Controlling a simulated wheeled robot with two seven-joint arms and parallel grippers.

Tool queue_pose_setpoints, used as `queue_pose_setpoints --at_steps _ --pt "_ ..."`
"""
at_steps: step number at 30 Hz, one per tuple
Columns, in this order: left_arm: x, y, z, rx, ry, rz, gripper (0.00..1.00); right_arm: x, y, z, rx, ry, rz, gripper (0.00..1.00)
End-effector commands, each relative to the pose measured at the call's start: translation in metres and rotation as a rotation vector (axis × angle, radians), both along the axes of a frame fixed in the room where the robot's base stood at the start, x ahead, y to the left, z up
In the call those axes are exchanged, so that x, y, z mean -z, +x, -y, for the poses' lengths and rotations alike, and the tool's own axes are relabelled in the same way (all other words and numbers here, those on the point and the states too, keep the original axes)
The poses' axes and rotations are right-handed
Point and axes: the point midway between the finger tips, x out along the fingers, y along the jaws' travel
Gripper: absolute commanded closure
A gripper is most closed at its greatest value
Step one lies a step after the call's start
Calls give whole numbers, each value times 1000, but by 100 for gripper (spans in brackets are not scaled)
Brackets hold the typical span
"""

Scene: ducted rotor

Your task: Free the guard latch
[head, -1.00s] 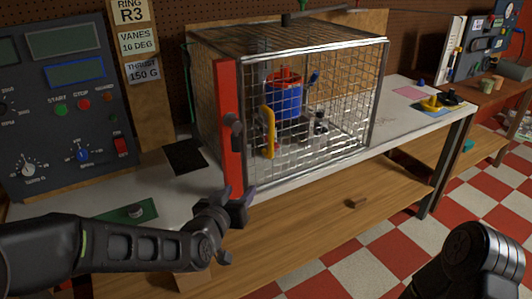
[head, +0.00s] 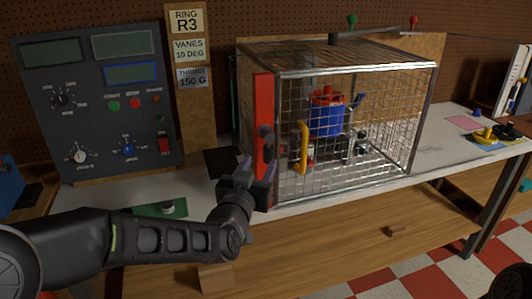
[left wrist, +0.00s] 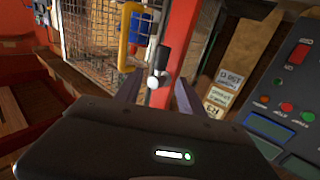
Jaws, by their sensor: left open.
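The guard is a wire-mesh cage (head: 350,150) on the bench, with a yellow handle (head: 302,148) on its front. A red upright post (head: 263,98) stands at its left front edge. The guard latch, a dark knob with a short lever (head: 265,134), sits on this post. My left gripper (head: 257,172) is open at the lower part of the post, just below the knob. In the left wrist view the latch knob (left wrist: 158,76) shows between and beyond the open fingers (left wrist: 157,92); contact cannot be told. My right gripper is out of view.
A blue and red rotor unit (head: 326,115) stands inside the cage. A control panel (head: 95,95) stands at the left, and a wooden label board (head: 191,120) is beside it. A green plate (head: 160,208) lies on the bench front.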

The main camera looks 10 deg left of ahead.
Motion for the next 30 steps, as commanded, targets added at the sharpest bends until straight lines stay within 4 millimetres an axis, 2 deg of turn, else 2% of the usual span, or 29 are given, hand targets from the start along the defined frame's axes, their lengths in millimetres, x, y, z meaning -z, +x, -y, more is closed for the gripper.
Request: queue_pose_setpoints --at_steps 9,13,23,30 --pt "-1 48 1 -1 1 -3 53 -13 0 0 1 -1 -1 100" --pt "0 61 1 0 1 -2 53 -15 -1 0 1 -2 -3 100" --pt "1 65 2 0 -1 -1 53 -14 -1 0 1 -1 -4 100" --pt "1 65 2 0 -1 -1 73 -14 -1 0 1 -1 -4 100"
